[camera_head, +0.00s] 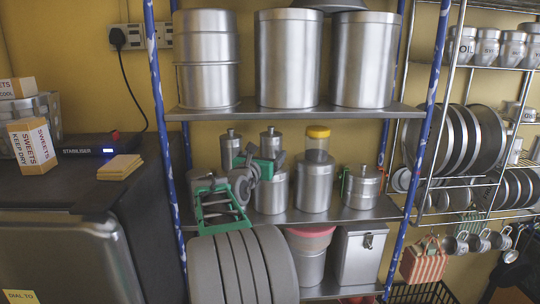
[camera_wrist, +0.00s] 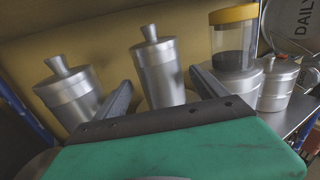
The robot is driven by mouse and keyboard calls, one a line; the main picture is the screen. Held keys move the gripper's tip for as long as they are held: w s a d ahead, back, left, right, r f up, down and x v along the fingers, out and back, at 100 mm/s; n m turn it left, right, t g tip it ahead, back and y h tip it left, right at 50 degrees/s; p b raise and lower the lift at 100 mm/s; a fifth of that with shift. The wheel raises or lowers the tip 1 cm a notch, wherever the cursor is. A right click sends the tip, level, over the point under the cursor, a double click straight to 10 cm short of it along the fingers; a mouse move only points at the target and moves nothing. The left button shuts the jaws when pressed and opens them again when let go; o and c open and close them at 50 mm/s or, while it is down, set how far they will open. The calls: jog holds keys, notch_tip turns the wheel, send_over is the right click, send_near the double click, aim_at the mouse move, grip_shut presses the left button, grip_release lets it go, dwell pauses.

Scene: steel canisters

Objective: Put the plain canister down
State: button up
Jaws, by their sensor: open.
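My gripper (camera_head: 264,156) is open at the middle shelf. In the wrist view its two grey fingers (camera_wrist: 158,88) stand to either side of a slim plain steel canister (camera_wrist: 161,78) with a knobbed lid. This canister (camera_head: 270,141) is upright; I cannot tell whether the fingers touch it. Its base is hidden behind my gripper, and what it rests on is unclear. A second knobbed canister (camera_head: 231,148) stands to its left and shows wider in the wrist view (camera_wrist: 72,98). Neither has visible marks. Which one the task means is not certain.
A yellow-lidded jar (camera_head: 317,143) sits on a steel canister (camera_head: 313,187) close to the right. A clasped canister (camera_head: 361,187) stands farther right on the middle shelf (camera_head: 340,214). Large steel drums (camera_head: 287,60) fill the upper shelf (camera_head: 300,110). Blue-and-white posts (camera_head: 410,180) flank the rack.

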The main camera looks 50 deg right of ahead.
jog(key=b+v, duration=0.2)
jog(key=v, duration=0.6)
jog(key=w+a+f+m+t+y, duration=0.1)
jog(key=w+a+f+m+y, duration=0.1)
jog(key=a+f+m+y, duration=0.55)
jog(key=w+a+f+m+t+y, duration=0.1)
jog(key=w+a+f+m+y, duration=0.2)
jog(key=a+f, duration=0.85)
jog(key=s+a+f+m+g+y, duration=0.1)
jog(key=s+a+f+m+y, duration=0.1)
jog(key=s+a, duration=0.3)
jog(key=s+a+f+m+g+y, duration=0.1)
jog(key=s+a+m, duration=0.4)
jog(key=a, duration=0.7)
jog(key=s+a+f+m+g+y, duration=0.2)
jog(key=s+a+f+m+y, duration=0.1)
jog(key=a, duration=0.5)
jog(key=shift+s+a+f+m+p, duration=0.3)
jog(key=shift+s+f+m, duration=0.25)
jog(key=shift+s+f, duration=0.5)
jog(key=shift+s+r+y, duration=0.15)
jog(key=shift+y, duration=0.1)
